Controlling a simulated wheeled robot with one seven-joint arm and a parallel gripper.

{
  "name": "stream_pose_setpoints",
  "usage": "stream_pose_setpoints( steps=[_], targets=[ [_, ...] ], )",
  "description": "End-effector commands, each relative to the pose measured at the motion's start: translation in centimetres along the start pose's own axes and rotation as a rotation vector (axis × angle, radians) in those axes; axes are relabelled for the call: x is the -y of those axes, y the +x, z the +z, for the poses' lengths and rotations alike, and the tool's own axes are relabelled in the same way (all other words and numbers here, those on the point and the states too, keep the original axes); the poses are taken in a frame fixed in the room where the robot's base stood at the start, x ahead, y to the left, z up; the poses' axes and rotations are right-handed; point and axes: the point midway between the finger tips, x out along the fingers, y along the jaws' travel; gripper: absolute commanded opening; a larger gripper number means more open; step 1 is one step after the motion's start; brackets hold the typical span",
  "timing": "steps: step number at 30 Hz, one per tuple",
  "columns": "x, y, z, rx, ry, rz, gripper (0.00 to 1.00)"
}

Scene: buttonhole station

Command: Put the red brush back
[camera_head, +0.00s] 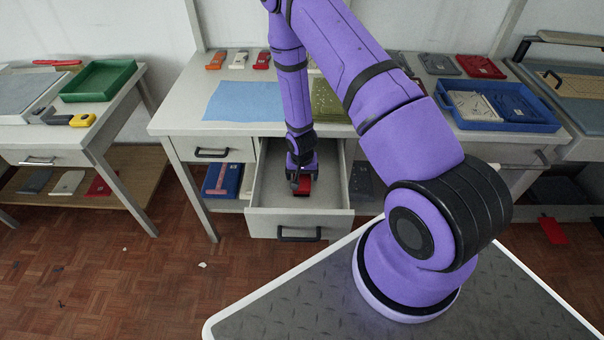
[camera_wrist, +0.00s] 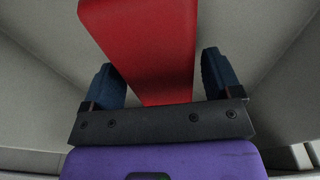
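A red piece, which I take to be the red brush (camera_head: 303,187), is inside the open drawer (camera_head: 299,221), below my gripper (camera_head: 299,178). In the wrist view the red brush (camera_wrist: 150,45) shows as a smooth, flat red shape, wide at the top and narrower toward the gripper; no bristles show. My gripper (camera_wrist: 160,85) is open, with one blue finger on each side of the brush. A narrow gap shows beside each finger. I cannot tell whether the brush rests on the drawer floor.
Orange, white and red small items (camera_head: 262,60) lie at the table's back, behind a blue sheet (camera_head: 243,101). A blue tray (camera_head: 541,124) stands at the right. A green tray (camera_head: 98,81) is on the left table. The drawer's walls surround my gripper closely.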

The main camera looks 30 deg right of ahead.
Motion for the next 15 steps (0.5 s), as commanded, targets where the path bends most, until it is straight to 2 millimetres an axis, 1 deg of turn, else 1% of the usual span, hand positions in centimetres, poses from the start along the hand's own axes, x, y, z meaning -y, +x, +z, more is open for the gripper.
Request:
stream_pose_setpoints(
  steps=[10, 14, 15],
  targets=[
    [0.0, -0.2, -0.1, -0.001, 0.0, 0.0, 0.89],
    [0.0, -1.2, -0.1, -0.001, 0.0, 0.0, 0.89],
    [0.0, -1.7, -0.1, -0.001, 0.0, 0.0, 0.89]
  ],
)
